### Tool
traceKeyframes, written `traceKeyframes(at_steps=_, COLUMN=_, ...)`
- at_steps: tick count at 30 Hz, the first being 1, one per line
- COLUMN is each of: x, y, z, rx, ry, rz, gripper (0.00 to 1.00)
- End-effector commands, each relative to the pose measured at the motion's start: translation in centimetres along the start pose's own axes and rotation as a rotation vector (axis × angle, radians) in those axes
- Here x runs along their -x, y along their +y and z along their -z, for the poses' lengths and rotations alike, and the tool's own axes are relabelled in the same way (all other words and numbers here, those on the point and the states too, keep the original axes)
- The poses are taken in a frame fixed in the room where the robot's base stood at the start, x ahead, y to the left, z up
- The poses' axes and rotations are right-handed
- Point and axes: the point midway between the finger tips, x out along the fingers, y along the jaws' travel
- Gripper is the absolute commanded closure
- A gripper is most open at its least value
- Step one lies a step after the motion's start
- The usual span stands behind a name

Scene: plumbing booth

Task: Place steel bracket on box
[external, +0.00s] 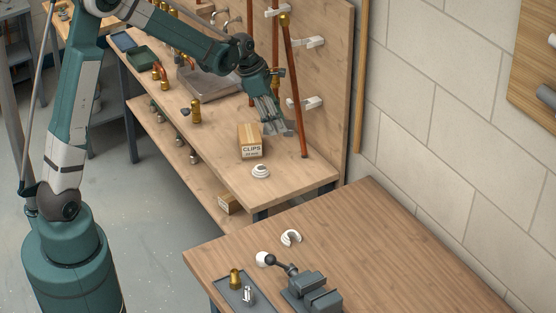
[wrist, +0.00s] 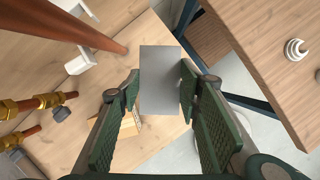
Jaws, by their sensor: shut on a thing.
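The steel bracket (wrist: 161,80) shows as a flat grey plate between my fingers in the wrist view. My gripper (wrist: 159,88) is shut on it. In the external view my gripper (external: 272,122) points down above the right part of the workbench, just right of the cardboard box marked CLIPS (external: 251,149). Only a small grey piece of the bracket (external: 288,132) shows there, at the fingertips. The box (wrist: 130,127) is partly hidden behind the left finger in the wrist view. The bracket appears apart from the box, but its exact height is unclear.
A leaning copper pipe (external: 295,90) stands close on the right of my gripper, against a wooden panel with white brackets. A white coil (external: 260,171) lies in front of the box. A brass valve (external: 195,110) stands to the left. A nearer table (external: 370,230) holds a vise.

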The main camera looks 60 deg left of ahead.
Motion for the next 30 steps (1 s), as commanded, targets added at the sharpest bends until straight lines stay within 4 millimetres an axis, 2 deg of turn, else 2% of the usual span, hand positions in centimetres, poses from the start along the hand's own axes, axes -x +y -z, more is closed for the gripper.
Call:
traceKeyframes(at_steps=1, x=0.5, y=1.2, z=1.1, rx=0.028, ry=0.0, rz=-0.012, gripper=0.79)
traceKeyframes(at_steps=9, x=2.5, y=7.0, z=6.5, rx=0.163, ry=-0.001, rz=-0.067, gripper=0.79)
traceKeyframes(at_steps=15, x=3.8, y=10.0, z=9.7, rx=0.238, ry=-0.001, rz=-0.098, gripper=0.79)
traceKeyframes(at_steps=21, x=4.4, y=11.4, z=11.3, rx=0.275, ry=-0.001, rz=-0.113, gripper=0.79)
traceKeyframes(at_steps=30, x=4.5, y=11.6, z=11.6, rx=0.281, ry=-0.001, rz=-0.115, gripper=0.79)
